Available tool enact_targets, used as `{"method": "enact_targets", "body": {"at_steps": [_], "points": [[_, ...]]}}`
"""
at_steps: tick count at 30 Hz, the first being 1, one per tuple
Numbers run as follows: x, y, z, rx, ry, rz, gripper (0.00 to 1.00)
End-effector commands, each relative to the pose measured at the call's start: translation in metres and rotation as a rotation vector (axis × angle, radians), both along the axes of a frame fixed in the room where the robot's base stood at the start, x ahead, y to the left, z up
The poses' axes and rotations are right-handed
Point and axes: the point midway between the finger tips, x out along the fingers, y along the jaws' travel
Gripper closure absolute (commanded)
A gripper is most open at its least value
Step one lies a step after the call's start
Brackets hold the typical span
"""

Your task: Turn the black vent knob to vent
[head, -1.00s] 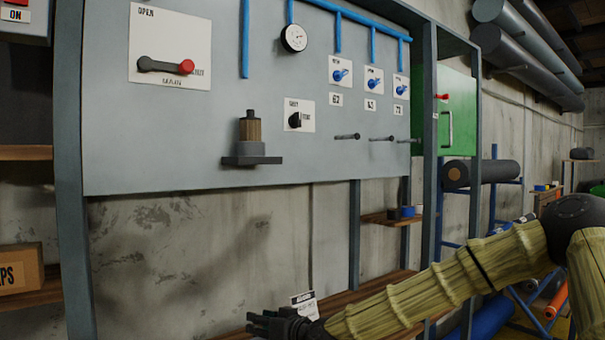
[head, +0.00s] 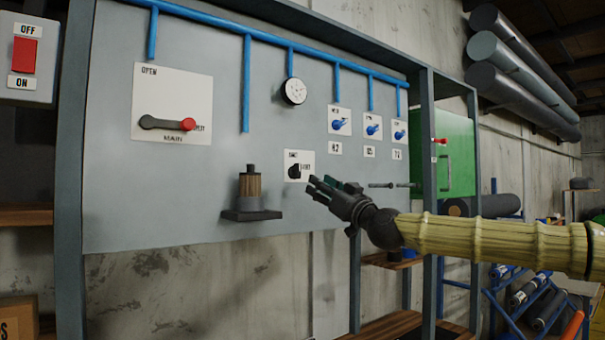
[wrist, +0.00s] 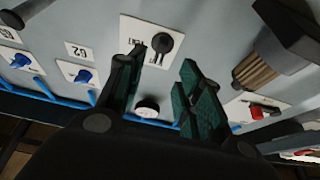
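The black vent knob (head: 294,171) sits on a small white label plate (head: 306,158) in the middle of the grey panel. In the wrist view the knob (wrist: 161,47) shows beyond my fingers, with its plate around it. My gripper (head: 318,187) is just right of and slightly below the knob in the head view. Its fingers are spread, with nothing between them, and they point toward the panel. In the wrist view my gripper (wrist: 160,80) appears apart from the knob, though the exact gap is hard to judge.
A brown-and-grey cylinder on a bracket (head: 250,190) juts out left of the knob. A red-tipped main lever (head: 170,123), a gauge (head: 293,91) and blue valve knobs (head: 340,124) are on the panel. Pegs (head: 390,185) stick out behind my gripper.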

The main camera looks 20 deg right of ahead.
Motion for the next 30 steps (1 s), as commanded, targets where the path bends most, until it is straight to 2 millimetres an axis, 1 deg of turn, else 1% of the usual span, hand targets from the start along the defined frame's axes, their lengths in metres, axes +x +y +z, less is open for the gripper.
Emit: {"method": "enact_targets", "body": {"at_steps": [1,18,24,30], "points": [[0.006,0.002,0.005,0.000,0.001,0.000,0.64],[0.063,0.024,0.030,0.000,0.002,0.000,0.64],[0.075,0.028,0.034,0.001,0.001,0.000,0.64],[0.080,0.030,0.034,0.000,0.002,0.001,0.64]]}}
